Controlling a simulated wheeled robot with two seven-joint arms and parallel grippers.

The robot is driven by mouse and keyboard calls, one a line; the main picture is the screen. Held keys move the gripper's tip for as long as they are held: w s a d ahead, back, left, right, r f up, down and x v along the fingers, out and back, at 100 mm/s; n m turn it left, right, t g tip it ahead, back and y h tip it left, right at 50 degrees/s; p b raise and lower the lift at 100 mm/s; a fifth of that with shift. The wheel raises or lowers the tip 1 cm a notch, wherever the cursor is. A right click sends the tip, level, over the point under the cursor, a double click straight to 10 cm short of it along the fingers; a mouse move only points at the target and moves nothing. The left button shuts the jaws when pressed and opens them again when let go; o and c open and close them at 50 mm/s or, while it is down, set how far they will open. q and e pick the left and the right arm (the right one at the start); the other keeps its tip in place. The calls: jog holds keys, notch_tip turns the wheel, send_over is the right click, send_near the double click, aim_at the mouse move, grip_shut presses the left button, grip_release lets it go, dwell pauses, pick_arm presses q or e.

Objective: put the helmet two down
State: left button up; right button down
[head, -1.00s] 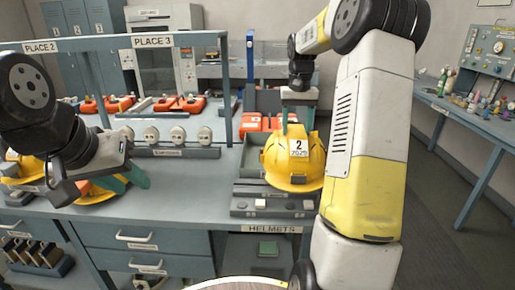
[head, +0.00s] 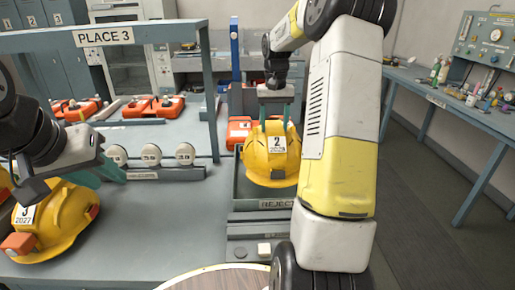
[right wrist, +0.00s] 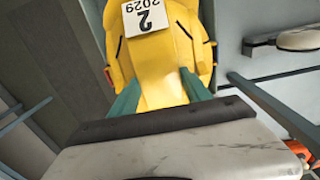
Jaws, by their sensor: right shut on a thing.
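Helmet two (head: 270,165) is yellow with a white label reading 2 and 2029. My right gripper (head: 276,118) is shut on its top and holds it upright at the grey tray marked REJECT (head: 278,204). I cannot tell whether its underside touches the tray floor. In the right wrist view the helmet (right wrist: 160,60) sits between the green fingers (right wrist: 160,95). My left gripper (head: 104,172) is open and empty, above and beside another yellow helmet labelled 3 (head: 62,225) at the left.
Orange cases (head: 168,106) lie behind. A control box (head: 252,251) sits in front of the tray. Bare bench shows left of the tray.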

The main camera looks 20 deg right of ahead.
jog(key=shift+f, duration=3.25)
jog(key=shift+c, duration=2.4)
grip_release()
jog(key=shift+f, duration=0.15)
